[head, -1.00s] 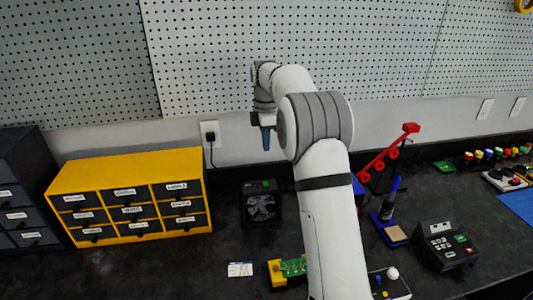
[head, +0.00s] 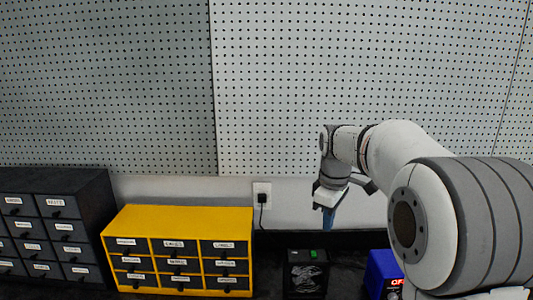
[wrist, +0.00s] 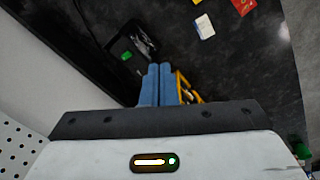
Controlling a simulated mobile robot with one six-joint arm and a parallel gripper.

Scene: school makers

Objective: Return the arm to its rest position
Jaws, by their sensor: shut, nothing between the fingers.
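My gripper (head: 328,218) hangs from the arm's end in the head view, with its blue fingers pointing down above the back of the bench. It is in front of the wall and up and to the right of the small black fan-like box (head: 307,272). In the wrist view the two blue fingers of my gripper (wrist: 155,85) lie side by side against each other, with nothing between them. The arm comes in from the right of the head view and hides part of the bench there.
A yellow drawer cabinet (head: 182,213) and a dark drawer cabinet (head: 60,183) stand at the left. A blue box (head: 380,272) is partly hidden by my arm. A plugged outlet (head: 262,192) is on the wall below the pegboard (head: 330,70). A white card (wrist: 204,27) lies on the bench.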

